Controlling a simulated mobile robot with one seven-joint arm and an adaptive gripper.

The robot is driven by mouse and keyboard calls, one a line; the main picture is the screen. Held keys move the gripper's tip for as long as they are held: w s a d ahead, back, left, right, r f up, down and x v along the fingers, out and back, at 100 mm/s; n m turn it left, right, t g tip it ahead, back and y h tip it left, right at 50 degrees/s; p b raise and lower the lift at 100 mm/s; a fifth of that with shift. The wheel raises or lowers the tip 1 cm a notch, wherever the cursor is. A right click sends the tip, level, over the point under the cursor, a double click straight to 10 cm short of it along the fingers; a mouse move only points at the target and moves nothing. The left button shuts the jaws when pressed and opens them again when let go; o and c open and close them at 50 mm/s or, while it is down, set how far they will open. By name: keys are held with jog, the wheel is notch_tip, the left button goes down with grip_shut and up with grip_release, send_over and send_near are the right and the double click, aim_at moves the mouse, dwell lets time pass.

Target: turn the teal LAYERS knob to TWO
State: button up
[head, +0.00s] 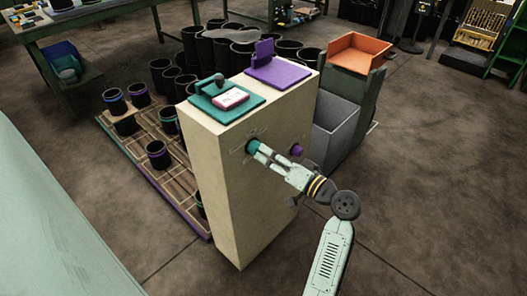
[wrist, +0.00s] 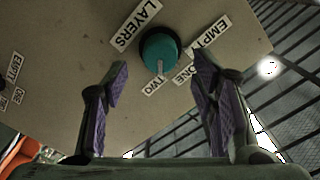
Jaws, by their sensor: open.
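The teal LAYERS knob (wrist: 158,46) is on the face of a pale cabinet (head: 222,175). In the wrist view it sits beyond and between my open fingertips (wrist: 160,75), with clear space on both sides. A pale mark on its lower edge points down, close to the TWO label (wrist: 153,86). The ONE label (wrist: 185,75) and EMPTY label (wrist: 207,34) run up to the right, and the LAYERS label (wrist: 137,25) is at upper left. In the head view my gripper (head: 262,153) reaches the teal knob (head: 252,146); I cannot tell whether they touch.
A purple knob (head: 297,151) is on the same face, right of my gripper. A teal plate (head: 245,107) and a purple plate (head: 280,74) lie on the cabinet top. A grey bin (head: 335,135) stands to the right. Open floor lies in front.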

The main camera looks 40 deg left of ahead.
jog(key=d, duration=0.8)
jog(key=shift+s+d, duration=0.15)
jog(key=shift+s, duration=0.2)
